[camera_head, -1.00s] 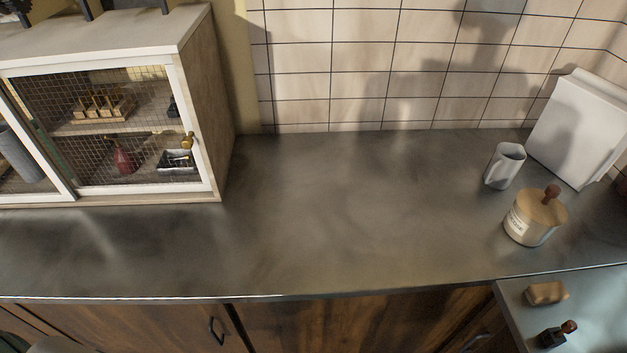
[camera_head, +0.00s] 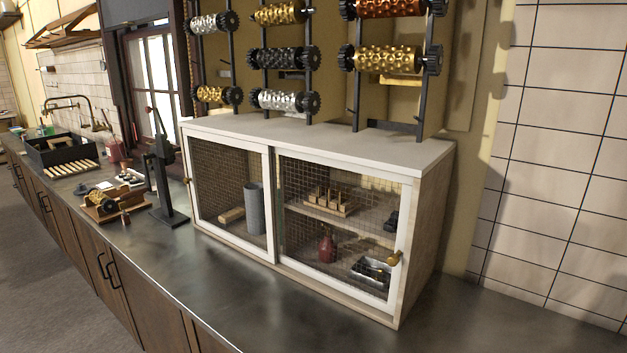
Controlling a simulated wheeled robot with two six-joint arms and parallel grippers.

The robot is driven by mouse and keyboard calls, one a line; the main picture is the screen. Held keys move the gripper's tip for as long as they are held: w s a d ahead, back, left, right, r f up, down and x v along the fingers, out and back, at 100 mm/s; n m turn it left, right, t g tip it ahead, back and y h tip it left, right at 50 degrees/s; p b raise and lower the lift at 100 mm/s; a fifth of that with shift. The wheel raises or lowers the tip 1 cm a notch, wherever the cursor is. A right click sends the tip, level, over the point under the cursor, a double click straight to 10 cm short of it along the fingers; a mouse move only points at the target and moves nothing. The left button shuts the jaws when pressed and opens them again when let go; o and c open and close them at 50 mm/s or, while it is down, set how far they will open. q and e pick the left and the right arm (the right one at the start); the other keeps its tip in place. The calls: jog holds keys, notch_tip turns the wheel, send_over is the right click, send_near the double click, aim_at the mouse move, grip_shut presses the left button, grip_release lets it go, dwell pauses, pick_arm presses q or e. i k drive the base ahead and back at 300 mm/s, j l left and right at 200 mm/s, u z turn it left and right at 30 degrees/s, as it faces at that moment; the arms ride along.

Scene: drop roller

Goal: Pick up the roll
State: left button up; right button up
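Several patterned rolls with black gear ends hang on dark upright racks above the cabinet. They include a copper roll (camera_head: 388,9) at the upper right, a gold roll (camera_head: 388,59) below it, a black roll (camera_head: 283,59) and a silver roll (camera_head: 283,100) in the middle, and a small gold roll (camera_head: 212,95) at the lower left. I cannot tell which roll is meant. Neither of my grippers is in view.
A white-framed cabinet (camera_head: 270,205) with mesh sliding doors stands on the dark counter (camera_head: 262,310). A black hand press (camera_head: 163,165) stands left of it. A black sink box (camera_head: 62,151) is farther left. The counter's front strip is clear.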

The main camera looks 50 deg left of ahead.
aim_at(108, 205)
jog(key=u, duration=3)
